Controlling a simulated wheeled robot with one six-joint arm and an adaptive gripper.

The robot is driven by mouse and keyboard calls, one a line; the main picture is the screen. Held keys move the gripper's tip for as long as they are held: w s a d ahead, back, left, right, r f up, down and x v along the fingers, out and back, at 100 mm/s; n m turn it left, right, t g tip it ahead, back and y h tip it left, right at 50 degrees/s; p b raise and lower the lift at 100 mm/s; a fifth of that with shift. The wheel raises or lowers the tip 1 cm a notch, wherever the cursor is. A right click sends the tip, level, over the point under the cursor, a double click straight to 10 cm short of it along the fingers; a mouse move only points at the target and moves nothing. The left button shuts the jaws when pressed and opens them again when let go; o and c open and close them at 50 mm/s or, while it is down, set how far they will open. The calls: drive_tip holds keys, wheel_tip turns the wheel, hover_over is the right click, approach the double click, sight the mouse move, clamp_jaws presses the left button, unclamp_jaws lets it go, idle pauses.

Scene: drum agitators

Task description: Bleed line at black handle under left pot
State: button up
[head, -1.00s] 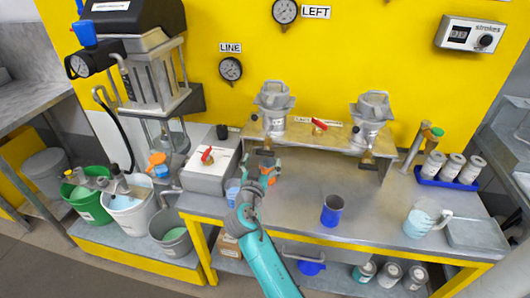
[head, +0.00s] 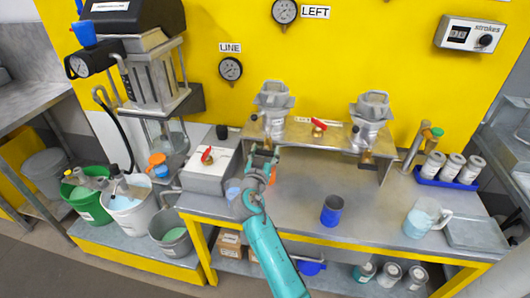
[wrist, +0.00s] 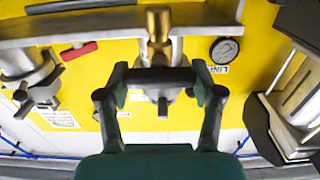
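The left pot (head: 273,105) is a grey metal cup with a lobed top, standing on the raised metal shelf. My gripper (head: 262,155) is just below the shelf, under this pot, and covers most of the black handle there in the head view. In the wrist view the black handle (wrist: 160,77) is a dark crosswise bar below a brass fitting (wrist: 158,25). The fingers of my gripper (wrist: 161,72) stand apart, one at each end of the bar. I cannot tell whether they touch it. The round LINE gauge (head: 231,69) is on the yellow wall.
A red-handled valve (head: 318,127) sits between the pots. A grey box (head: 208,170) with a red lever is left of my gripper. A blue cup (head: 332,209) and a jug (head: 422,218) stand on the bench.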

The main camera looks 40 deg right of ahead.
drive_tip(key=shift+n, duration=0.3)
drive_tip(key=n, duration=0.4)
drive_tip(key=shift+w+a, duration=0.1)
drive_tip(key=shift+w, duration=0.05)
drive_tip(key=n, duration=0.9)
drive_tip(key=shift+w+a+f, duration=0.1)
drive_tip(key=shift+f, duration=0.05)
drive_tip(key=shift+f+n, duration=0.1)
drive_tip(key=shift+n, duration=2)
drive_tip(key=o, duration=1.2)
drive_tip(key=shift+c, duration=0.2)
drive_tip(key=shift+a, duration=0.1)
